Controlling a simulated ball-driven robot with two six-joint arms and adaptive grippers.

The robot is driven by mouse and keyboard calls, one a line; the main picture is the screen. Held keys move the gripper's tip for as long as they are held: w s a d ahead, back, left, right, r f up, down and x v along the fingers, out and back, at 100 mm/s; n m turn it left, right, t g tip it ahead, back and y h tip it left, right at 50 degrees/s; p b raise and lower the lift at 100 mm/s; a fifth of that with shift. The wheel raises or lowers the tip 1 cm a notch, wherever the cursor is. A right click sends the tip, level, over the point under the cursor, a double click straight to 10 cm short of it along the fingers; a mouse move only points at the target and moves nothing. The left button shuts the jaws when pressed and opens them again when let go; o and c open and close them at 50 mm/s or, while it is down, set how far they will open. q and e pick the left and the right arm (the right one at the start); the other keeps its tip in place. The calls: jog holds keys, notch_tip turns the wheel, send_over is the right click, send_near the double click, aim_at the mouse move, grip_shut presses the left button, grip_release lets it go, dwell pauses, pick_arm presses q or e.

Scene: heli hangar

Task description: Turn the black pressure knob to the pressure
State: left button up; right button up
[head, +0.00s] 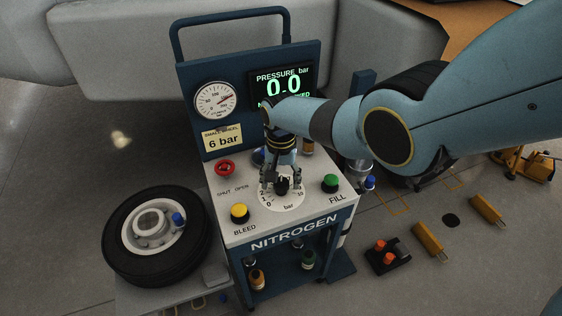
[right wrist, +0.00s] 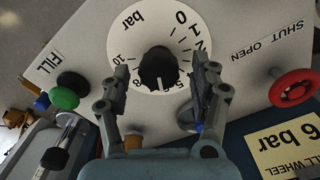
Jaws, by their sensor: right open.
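The black pressure knob (head: 282,185) sits at the centre of a white round dial on the nitrogen cart's top panel. In the right wrist view the knob (right wrist: 157,68) has a white mark toward the lower side, between the 8 and the 5; the exact value is hard to read. My right gripper (head: 281,178) is over the dial. Its open fingers (right wrist: 162,76) stand on either side of the knob, with gaps visible. A yellow label (head: 223,139) reads "SMALL WHEEL 6 bar".
A red shut/open valve (head: 224,168), yellow BLEED button (head: 239,212) and green FILL button (head: 330,182) surround the dial. A pressure gauge (head: 215,100) is on the back panel. A wheel (head: 156,236) lies left of the cart. Yellow chocks (head: 429,240) lie right.

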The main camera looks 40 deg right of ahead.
aim_at(281, 182)
notch_tip(281, 182, up, 11)
jog(key=shift+r, duration=0.15)
jog(key=shift+s, duration=0.1)
dwell(0.6)
